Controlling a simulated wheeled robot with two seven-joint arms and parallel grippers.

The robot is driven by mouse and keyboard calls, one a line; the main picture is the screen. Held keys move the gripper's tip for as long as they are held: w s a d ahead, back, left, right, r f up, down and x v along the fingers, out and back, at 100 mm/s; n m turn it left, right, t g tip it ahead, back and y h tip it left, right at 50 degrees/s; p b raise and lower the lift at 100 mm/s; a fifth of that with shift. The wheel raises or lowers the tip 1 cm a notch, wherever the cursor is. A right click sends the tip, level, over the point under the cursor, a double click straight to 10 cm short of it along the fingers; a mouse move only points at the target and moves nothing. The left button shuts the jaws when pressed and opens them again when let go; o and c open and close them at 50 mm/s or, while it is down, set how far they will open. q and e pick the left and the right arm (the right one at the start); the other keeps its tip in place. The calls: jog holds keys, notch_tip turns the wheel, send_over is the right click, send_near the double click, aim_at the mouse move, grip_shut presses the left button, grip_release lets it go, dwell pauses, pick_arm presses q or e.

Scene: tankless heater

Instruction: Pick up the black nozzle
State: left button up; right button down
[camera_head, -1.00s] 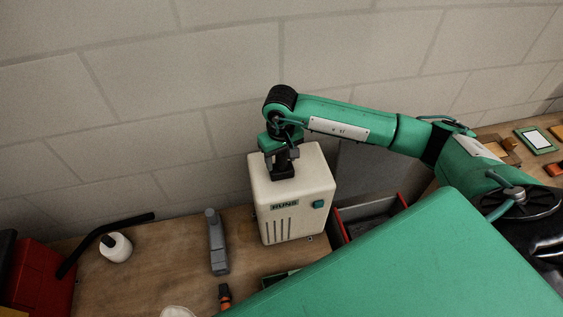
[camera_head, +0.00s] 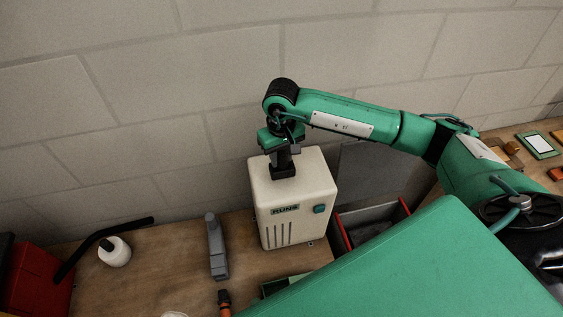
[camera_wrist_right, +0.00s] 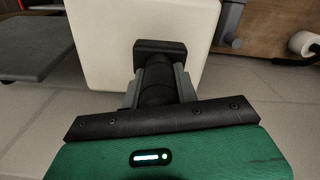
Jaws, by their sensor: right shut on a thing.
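The black nozzle (camera_head: 283,171) has a square base and is over the top of the cream heater (camera_head: 292,215). My right gripper (camera_head: 281,154) points down and is shut on the nozzle from above. In the right wrist view, the nozzle's dark round body (camera_wrist_right: 157,78) is between the grey fingers, and its square base (camera_wrist_right: 160,48) shows beyond them against the heater (camera_wrist_right: 105,25). I cannot tell whether the base touches the heater or is slightly above it. My left gripper is not in view.
A grey tool (camera_head: 216,246) and a white roll (camera_head: 115,253) lie left of the heater. A red box (camera_head: 38,280) is at the far left. A red-edged grey bin (camera_head: 345,238) is right of the heater. The block wall (camera_head: 150,100) is close behind.

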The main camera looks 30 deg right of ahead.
notch_tip(320, 180, up, 18)
jog(key=b, duration=0.5)
jog(key=shift+f, duration=0.25)
